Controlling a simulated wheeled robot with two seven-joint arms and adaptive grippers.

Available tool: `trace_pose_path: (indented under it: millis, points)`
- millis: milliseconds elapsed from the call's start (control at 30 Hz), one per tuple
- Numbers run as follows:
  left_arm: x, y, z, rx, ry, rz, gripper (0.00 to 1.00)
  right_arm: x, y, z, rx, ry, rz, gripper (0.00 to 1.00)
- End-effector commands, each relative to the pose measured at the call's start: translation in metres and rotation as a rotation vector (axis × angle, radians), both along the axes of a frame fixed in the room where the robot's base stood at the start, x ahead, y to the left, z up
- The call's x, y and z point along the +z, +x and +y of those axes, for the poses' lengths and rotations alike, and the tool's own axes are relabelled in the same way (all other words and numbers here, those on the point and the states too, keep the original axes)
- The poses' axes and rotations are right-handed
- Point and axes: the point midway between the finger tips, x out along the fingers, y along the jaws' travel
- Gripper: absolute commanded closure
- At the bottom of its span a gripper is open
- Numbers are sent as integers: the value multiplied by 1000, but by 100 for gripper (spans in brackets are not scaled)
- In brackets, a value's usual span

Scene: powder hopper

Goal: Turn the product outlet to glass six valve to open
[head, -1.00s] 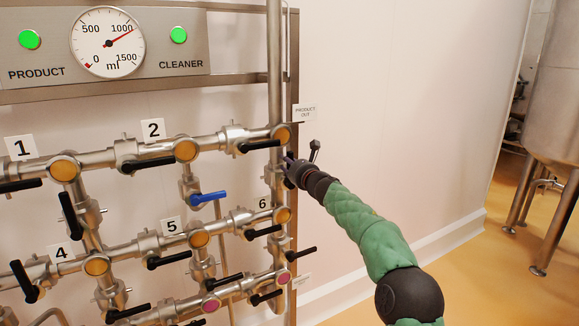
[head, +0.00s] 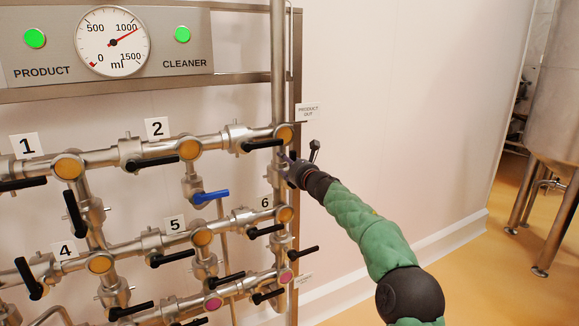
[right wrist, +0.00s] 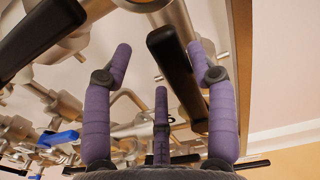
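The vertical pipe (head: 282,182) at the panel's right edge runs from the upper joint near the PRODUCT OUT label (head: 308,112) down to the joint by label 6 (head: 265,203). My right gripper (head: 287,160) is at this pipe and hides part of it. In the right wrist view its purple fingers (right wrist: 161,75) are spread, and a black valve handle (right wrist: 175,65) lies between or just beyond them. I see no clear grip on it. I cannot tell for sure which valve this handle belongs to. My left gripper is not in view.
Another black handle (head: 262,145) sits just above left of my gripper, and one (head: 264,231) lies below by 6. A blue handle (head: 210,197) is to the left. Bare wall (head: 400,100) is free to the right. A steel tank (head: 558,90) stands far right.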

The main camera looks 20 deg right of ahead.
Motion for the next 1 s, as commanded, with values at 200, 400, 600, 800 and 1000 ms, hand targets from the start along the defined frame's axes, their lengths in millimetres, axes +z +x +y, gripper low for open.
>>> trace_pose_path:
  millis: [200, 400, 600, 800, 1000]
  points:
    - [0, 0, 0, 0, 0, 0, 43, 2, -9, -2, -2, 0, -2, 43]
    - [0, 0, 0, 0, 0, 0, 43, 3, -28, -4, -2, 2, -2, 43]
    - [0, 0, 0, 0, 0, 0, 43, 2, -49, -6, -3, 1, 0, 43]
    - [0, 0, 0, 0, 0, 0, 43, 1, -71, -7, -2, 1, -1, 43]
    - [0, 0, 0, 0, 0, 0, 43, 1, -94, -8, -1, 0, 0, 43]
